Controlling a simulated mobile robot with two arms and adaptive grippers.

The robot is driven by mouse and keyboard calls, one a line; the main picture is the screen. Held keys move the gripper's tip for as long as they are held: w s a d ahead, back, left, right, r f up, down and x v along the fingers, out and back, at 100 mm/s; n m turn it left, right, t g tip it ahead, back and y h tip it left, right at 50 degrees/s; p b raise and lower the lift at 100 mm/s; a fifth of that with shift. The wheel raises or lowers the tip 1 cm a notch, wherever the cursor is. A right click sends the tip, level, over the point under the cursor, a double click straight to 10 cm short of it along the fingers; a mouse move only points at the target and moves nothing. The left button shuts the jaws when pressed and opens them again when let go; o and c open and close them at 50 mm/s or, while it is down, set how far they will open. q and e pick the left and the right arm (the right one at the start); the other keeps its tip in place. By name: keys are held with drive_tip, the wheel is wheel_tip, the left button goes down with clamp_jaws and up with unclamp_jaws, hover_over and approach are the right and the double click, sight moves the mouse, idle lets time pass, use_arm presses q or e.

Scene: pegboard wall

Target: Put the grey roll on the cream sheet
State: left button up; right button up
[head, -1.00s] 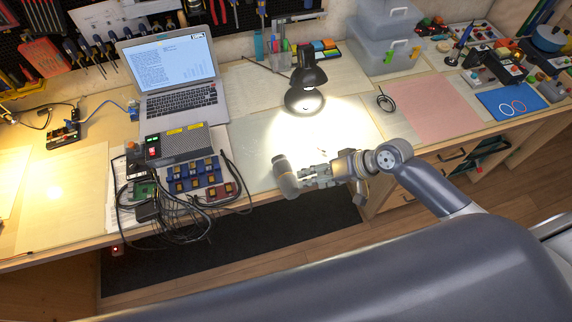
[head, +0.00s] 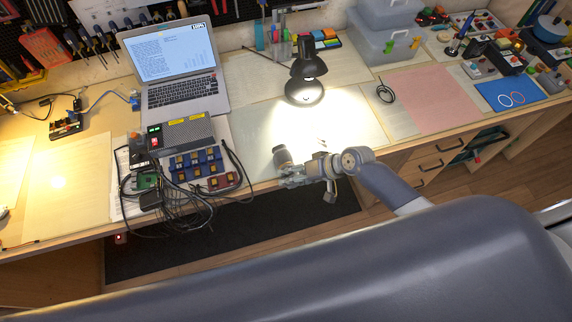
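A short grey roll (head: 282,156) is at the tip of my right gripper (head: 292,174), over the front part of the pale sheet under the lamp. The gripper's fingers look closed on its lower part; the fingers and arm partly hide it. A cream sheet (head: 68,188) lies flat on the left part of the bench, with a bright spot of light on it and nothing standing on it. Other pale sheets lie on the bench, so which one is the cream sheet is not fully certain. My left gripper is not in view.
A black lamp (head: 306,90) stands behind the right gripper. A laptop (head: 180,85), a power box (head: 183,134) and tangled black cables (head: 178,213) lie between the gripper and the left sheet. A pink sheet (head: 428,98) at the right is clear.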

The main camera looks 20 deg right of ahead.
drive_tip(key=c, duration=1)
drive_tip(key=shift+r, duration=0.1)
drive_tip(key=shift+c, duration=0.2)
drive_tip(key=shift+r, duration=0.85)
drive_tip(key=shift+s+a+r+b, duration=0.15)
drive_tip(key=shift+s+r+b, duration=0.4)
drive_tip(key=shift+r, duration=0.2)
drive_tip(key=s+a+r+b, duration=0.1)
drive_tip(key=s+a, duration=0.1)
drive_tip(key=s, duration=0.5)
drive_tip(key=s+a+r+b, duration=0.1)
drive_tip(key=s+a, duration=0.1)
drive_tip(key=s, duration=0.5)
drive_tip(key=w+d+r+m+t+h+b, duration=0.1)
drive_tip(key=w+d+r+m+h, duration=0.2)
drive_tip(key=w+r, duration=0.4)
drive_tip(key=w+d+r+m+t+h+b, duration=0.2)
drive_tip(key=w+d+r+m, duration=0.4)
drive_tip(key=r, duration=1)
drive_tip(key=shift+w+d+m+t+h, duration=0.2)
drive_tip(key=shift+w+m+t+h, duration=0.1)
drive_tip(key=shift+w+m+h, duration=0.75)
